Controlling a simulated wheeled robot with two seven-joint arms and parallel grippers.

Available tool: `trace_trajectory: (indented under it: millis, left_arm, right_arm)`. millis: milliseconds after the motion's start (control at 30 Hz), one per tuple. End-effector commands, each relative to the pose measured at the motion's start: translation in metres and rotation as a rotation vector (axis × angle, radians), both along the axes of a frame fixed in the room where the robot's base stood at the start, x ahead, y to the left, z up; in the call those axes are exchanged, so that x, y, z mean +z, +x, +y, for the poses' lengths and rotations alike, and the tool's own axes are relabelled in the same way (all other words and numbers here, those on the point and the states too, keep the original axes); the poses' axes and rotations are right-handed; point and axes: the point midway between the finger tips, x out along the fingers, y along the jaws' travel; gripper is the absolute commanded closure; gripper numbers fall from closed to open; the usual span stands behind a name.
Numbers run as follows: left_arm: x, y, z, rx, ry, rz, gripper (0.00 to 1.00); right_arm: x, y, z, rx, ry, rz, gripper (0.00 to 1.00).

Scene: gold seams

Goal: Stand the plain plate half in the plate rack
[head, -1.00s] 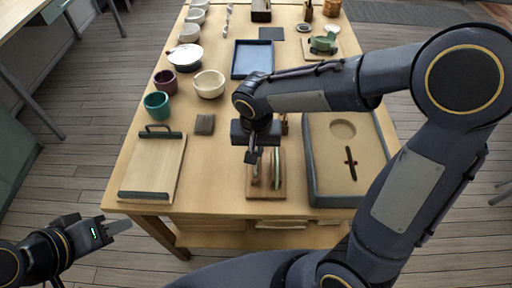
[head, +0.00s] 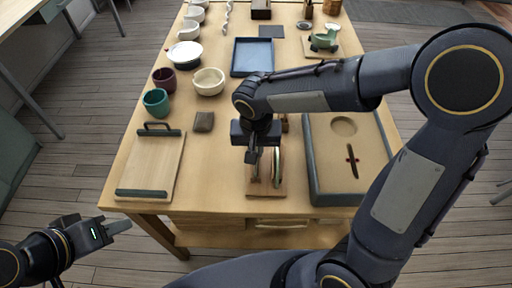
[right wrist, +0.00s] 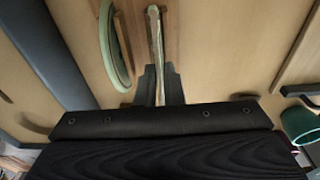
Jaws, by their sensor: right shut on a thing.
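The plate rack (head: 264,192) is a small wooden stand near the front edge of the table. My right gripper (right wrist: 160,87) is shut on the plain plate half (right wrist: 155,45), a pale piece seen edge-on and upright. In the head view the plain half shows only partly under the right gripper (head: 253,158), at the rack's left side. Whether its lower edge rests in a slot I cannot tell. A green-rimmed plate half (right wrist: 112,45) stands upright in the rack beside it, apart from it. My left gripper (head: 118,227) is off the table's front left, its fingers seen edge-on.
A tray with dark handles (head: 152,165) lies left of the rack. A large dark-rimmed sand-coloured tray (head: 318,190) lies close on its right. Cups (head: 156,103), a cream bowl (head: 208,82) and a blue tray (head: 252,57) stand farther back. Bare tabletop lies left of the rack.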

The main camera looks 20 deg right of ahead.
Motion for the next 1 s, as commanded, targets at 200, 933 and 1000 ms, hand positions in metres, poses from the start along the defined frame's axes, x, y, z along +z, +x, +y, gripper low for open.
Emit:
trace_trajectory:
  millis: [200,933,1000]
  left_arm:
    - [-0.002,0.0,0.0,0.0,0.0,0.0,0.64]
    - [-0.012,0.0,0.0,0.0,0.0,0.0,0.64]
    - [-0.013,0.0,0.0,0.0,0.0,0.0,0.64]
  right_arm:
    - [0.0,0.0,0.0,0.0,0.0,-0.001,1.0]
    - [-0.009,0.0,0.0,0.0,0.0,0.0,1.0]
    - [-0.011,0.0,0.0,0.0,0.0,0.0,1.0]
